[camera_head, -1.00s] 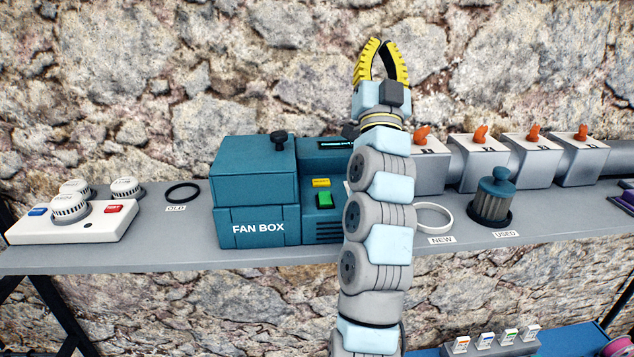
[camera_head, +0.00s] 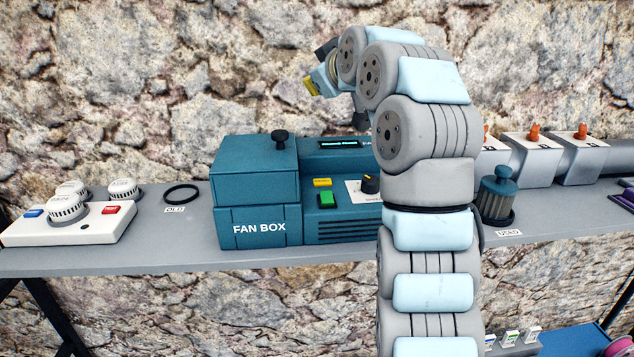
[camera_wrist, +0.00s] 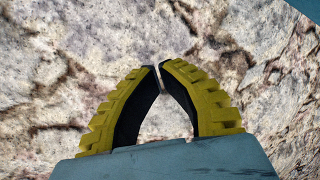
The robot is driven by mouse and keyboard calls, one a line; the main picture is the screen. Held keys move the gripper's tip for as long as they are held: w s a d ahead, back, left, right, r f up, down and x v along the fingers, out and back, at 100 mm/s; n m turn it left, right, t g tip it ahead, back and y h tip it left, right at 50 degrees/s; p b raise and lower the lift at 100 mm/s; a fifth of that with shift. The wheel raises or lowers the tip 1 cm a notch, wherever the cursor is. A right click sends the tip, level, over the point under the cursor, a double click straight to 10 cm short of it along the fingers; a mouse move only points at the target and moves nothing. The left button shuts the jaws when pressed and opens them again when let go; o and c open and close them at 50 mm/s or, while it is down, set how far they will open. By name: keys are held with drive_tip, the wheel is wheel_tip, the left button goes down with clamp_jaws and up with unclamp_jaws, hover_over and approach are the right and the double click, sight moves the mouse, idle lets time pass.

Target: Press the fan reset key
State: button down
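The teal fan box (camera_head: 256,205) stands on the shelf. Its right part has a yellow key (camera_head: 322,182) and a green key (camera_head: 327,199), a dark display (camera_head: 339,144), and a dark knob (camera_head: 371,183) on a white plate. I cannot read which key is the reset key. My gripper (camera_head: 311,87) is high above the fan box, in front of the stone wall, mostly hidden behind my wrist.
A black knob (camera_head: 280,138) sticks up from the fan box lid. A black ring (camera_head: 181,193) and a white block with round caps (camera_head: 98,231) are to the left. A teal-topped filter (camera_head: 498,187) and grey boxes with orange switches (camera_head: 533,159) stand to the right.

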sight(322, 182)
drive_tip(key=s+d+f+n+g+h, duration=0.1)
drive_tip(key=s+f+n+g+h, duration=0.1)
drive_tip(key=s+f+g, duration=0.2)
drive_tip(key=s+g, duration=0.1)
drive_tip(key=s, duration=0.2)
drive_tip(key=shift+s+f+n, duration=0.15)
drive_tip(key=shift+f+n, duration=0.1)
drive_tip(key=shift+n, duration=0.15)
drive_tip(key=shift+b, duration=0.3)
wheel_tip(322, 182, down, 9)
drive_tip(key=b, duration=0.7)
drive_tip(key=shift+r, duration=0.1)
idle(0.9)
drive_tip(key=shift+f+b, duration=0.35)
drive_tip(key=shift+f, duration=0.05)
